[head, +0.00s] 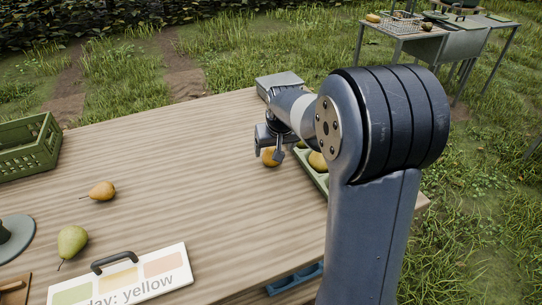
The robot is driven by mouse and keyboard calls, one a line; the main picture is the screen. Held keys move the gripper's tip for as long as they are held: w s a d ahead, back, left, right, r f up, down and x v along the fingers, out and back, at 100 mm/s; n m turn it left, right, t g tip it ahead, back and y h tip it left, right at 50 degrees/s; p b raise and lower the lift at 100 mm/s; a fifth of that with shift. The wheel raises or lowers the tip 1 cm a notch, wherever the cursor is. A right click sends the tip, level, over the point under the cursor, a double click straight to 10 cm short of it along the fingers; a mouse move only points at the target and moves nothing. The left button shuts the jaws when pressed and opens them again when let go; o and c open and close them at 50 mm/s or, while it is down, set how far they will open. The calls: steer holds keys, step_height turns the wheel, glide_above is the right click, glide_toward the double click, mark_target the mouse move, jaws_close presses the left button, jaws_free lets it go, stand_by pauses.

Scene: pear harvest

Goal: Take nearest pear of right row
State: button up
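My gripper (271,150) is low over the far right part of the wooden table, pointing down at an orange-brown pear (269,159). A finger shows beside this pear; I cannot tell whether the fingers touch it or how far apart they are. A pale green tray (316,178) lies just right of it, with a yellow-brown pear (318,161) in it. My arm hides most of the tray and anything else in it. An orange-yellow pear (103,191) and a green pear (72,241) lie apart on the left half of the table.
A green crate (28,148) stands at the left edge. A sign (125,280) reading "day: yellow" lies at the front. A grey box (278,82) is at the far edge, and a blue item (294,281) at the front edge. The table (190,165) is clear mid-left.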

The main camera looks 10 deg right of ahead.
mark_target(273, 150)
steer(key=x, duration=0.4)
steer(key=shift+w+a+f, duration=0.15)
steer(key=shift+w, duration=0.1)
steer(key=c, duration=1.1)
